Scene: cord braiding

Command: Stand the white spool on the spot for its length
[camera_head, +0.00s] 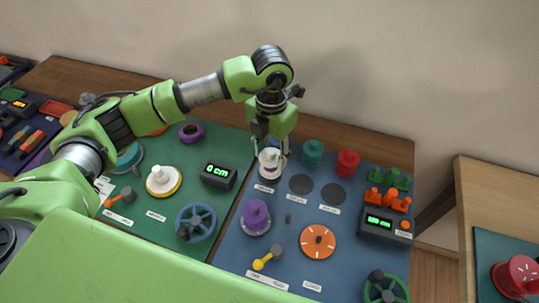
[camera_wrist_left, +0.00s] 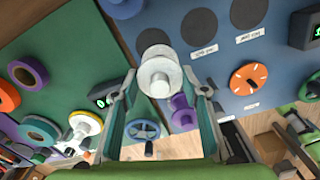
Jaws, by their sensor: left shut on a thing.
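The white spool (camera_head: 270,160) is upright between the fingers of my left gripper (camera_head: 270,150), at the left end of the row of spots on the blue mat. My left gripper is shut on it. In the left wrist view the white spool (camera_wrist_left: 158,72) sits between both fingers, partly over a dark round spot (camera_wrist_left: 154,38). I cannot tell whether its base touches the mat. Two bare dark spots, the middle one (camera_head: 301,184) and the right one (camera_head: 333,194), lie to its right with labels too small to read. My right gripper is not in view.
A teal spool (camera_head: 313,153) and a red spool (camera_head: 348,162) stand behind the spots. A purple spool (camera_head: 256,216) stands in front. A display (camera_head: 219,175) on the green mat reads 0 cm. An orange dial (camera_head: 318,241) and another display (camera_head: 385,226) are on the blue mat.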

